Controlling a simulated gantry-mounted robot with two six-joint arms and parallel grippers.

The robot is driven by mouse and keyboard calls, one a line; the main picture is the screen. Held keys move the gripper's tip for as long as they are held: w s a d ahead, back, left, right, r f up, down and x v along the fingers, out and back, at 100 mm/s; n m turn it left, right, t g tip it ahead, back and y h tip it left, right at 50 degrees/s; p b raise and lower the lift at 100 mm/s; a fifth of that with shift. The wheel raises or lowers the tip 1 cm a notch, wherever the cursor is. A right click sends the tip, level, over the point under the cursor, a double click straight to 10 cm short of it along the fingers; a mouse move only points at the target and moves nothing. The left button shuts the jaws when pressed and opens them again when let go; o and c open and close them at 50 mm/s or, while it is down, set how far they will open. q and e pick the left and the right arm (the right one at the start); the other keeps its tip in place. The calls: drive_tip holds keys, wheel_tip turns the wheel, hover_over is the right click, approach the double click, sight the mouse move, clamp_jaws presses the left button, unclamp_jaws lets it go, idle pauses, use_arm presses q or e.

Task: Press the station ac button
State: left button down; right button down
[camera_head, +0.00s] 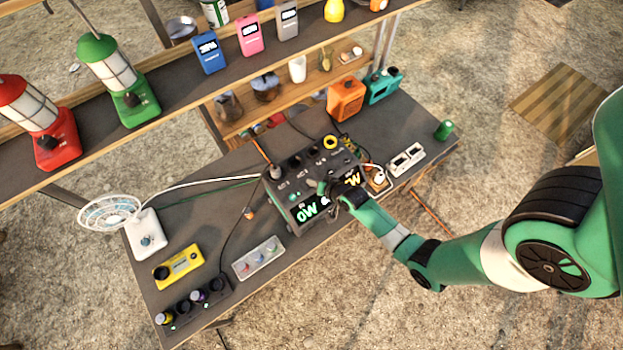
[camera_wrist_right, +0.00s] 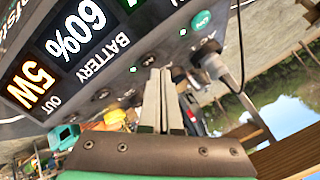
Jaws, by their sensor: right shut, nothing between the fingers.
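The power station (camera_head: 283,204) is a dark box with knobs and lit displays on the tabletop. In the right wrist view its panel (camera_wrist_right: 120,62) fills the upper left, tilted, reading 60% BATTERY and 5W OUT. A round green button (camera_wrist_right: 201,20) sits on the panel beside a plugged-in dark plug (camera_wrist_right: 222,68); lettering near it looks like AC. My right gripper (camera_head: 338,190) is at the station's front and covers part of its displays. In the wrist view its fingers (camera_wrist_right: 158,75) are shut and empty, close to the panel, apart from the green button in the picture. Contact cannot be told.
Lanterns (camera_head: 118,80) stand on a shelf behind. Cables cross the table.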

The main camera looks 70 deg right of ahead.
drive_tip(key=shift+f, duration=0.1)
drive_tip(key=shift+f+b, duration=0.35)
drive_tip(key=shift+f, duration=0.2)
idle(0.5)
drive_tip(key=shift+r, duration=0.2)
drive_tip(key=shift+r+p, duration=0.5)
drive_tip(key=shift+p, duration=0.05)
wheel_tip(320, 180, up, 6)
drive_tip(key=p, duration=0.6)
